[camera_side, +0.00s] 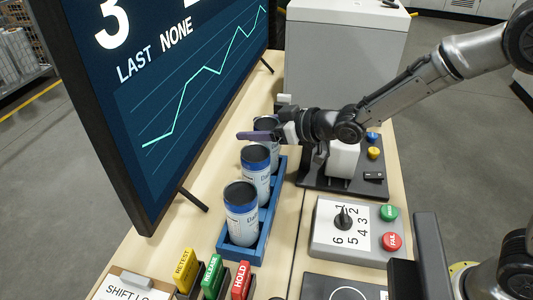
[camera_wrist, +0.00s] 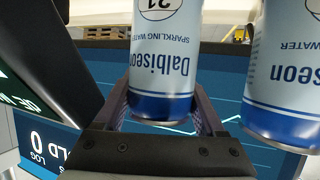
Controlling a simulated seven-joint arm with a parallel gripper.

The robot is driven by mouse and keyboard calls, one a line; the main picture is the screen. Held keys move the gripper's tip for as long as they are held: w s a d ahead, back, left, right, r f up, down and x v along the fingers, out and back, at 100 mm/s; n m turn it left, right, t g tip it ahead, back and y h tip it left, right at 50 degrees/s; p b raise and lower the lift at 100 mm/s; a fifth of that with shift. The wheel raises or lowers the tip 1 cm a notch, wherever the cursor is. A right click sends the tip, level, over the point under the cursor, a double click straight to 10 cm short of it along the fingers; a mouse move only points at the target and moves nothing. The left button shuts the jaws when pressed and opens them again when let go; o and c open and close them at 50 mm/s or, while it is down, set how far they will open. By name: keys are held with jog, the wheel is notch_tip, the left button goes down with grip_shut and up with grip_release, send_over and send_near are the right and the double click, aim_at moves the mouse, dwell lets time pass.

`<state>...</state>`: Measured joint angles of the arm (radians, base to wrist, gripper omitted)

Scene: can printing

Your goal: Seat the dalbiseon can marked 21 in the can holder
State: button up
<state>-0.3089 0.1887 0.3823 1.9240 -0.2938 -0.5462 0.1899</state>
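The can marked 21 (camera_wrist: 163,60), white with a blue band and labelled Dalbiseon, appears upside down in the wrist view. It lies between the two fingers of my gripper (camera_wrist: 165,112). In the side view my gripper (camera_side: 262,135) is at the farthest can (camera_side: 267,124) in the blue tray (camera_side: 262,236), with a purple finger across that can. The fingers flank the can closely; whether they press on it is unclear. I cannot tell for sure which fixture is the can holder; a black base with a white block (camera_side: 343,160) stands right of the tray, partly behind my arm.
Two more cans, the middle (camera_side: 256,172) and nearest (camera_side: 241,212), stand in the tray. A large screen (camera_side: 180,75) stands close on the left.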

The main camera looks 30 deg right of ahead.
grip_shut()
jog(key=shift+r, duration=0.6)
notch_tip(320, 180, up, 2)
jog(key=shift+r, duration=0.2)
jog(key=s+r, duration=0.1)
jog(key=s+d+r, duration=0.1)
jog(key=s+r, duration=0.2)
jog(key=r, duration=0.1)
jog(key=shift+s+d+r, duration=0.1)
jog(key=shift+s+d, duration=0.1)
jog(key=shift+d, duration=0.15)
jog(key=v, duration=1)
jog(key=shift+s+a+r, duration=0.15)
jog(key=shift+s+a, duration=0.1)
jog(key=shift+a, duration=0.1)
